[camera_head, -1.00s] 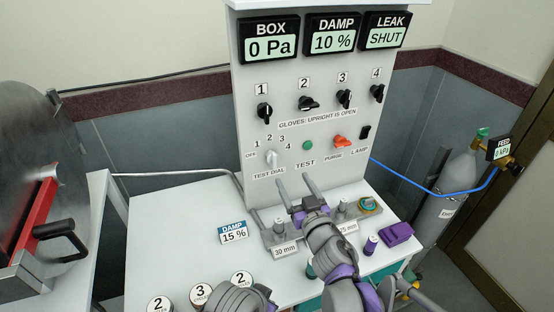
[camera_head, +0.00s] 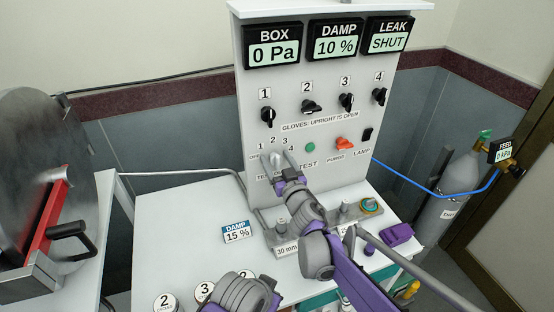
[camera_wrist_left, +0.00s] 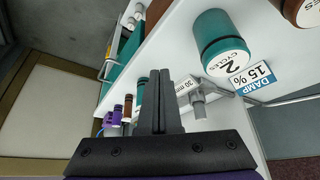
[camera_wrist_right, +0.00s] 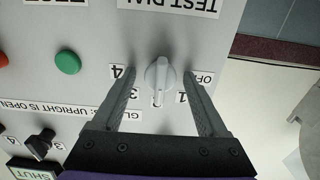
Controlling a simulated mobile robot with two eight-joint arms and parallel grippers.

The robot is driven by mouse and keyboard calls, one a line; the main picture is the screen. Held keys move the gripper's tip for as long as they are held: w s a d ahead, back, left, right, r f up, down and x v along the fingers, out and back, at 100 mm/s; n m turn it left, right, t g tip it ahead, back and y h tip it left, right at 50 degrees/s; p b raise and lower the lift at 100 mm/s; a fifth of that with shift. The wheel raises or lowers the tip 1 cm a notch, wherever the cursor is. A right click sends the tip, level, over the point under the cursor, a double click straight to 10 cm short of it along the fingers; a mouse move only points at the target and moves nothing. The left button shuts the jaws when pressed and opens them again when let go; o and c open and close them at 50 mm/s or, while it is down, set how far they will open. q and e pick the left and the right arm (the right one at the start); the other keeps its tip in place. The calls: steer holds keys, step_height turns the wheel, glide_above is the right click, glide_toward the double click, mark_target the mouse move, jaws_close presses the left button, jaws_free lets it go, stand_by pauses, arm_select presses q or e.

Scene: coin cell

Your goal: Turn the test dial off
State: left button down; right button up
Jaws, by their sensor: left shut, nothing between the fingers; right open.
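The grey-white test dial (camera_wrist_right: 161,76) is on the panel, between the open fingers of my right gripper (camera_wrist_right: 161,75) in the right wrist view. The fingers stand on either side of the knob, apart from it. The knob's ridge is roughly in line with the 2 position, between the 3 and 1 labels; the OFF label (camera_wrist_right: 206,78) is beside one finger. In the head view my right gripper (camera_head: 277,158) is at the dial and partly hides it. My left gripper (camera_wrist_left: 160,80) is shut and empty, above the table in the left wrist view.
The panel (camera_head: 330,160) also carries a green button (camera_head: 310,146), an orange purge knob (camera_head: 345,143), a black lamp switch (camera_head: 367,134) and several black glove knobs. On the table are the damp card (camera_head: 236,232), lidded jars (camera_head: 166,302) and a purple item (camera_head: 398,232).

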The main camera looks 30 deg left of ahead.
jaws_close()
stand_by(0.3)
steer(key=n+b, duration=0.1)
steer(key=n, duration=0.2)
steer(key=shift+s+f, duration=0.1)
steer(key=n+b, duration=0.1)
steer(key=n, duration=0.7)
steer(key=shift+s+a+n, duration=0.1)
steer(key=shift+n, duration=0.2)
steer(key=n, duration=0.4)
steer(key=shift+f, duration=0.15)
steer(key=shift+n, duration=0.3)
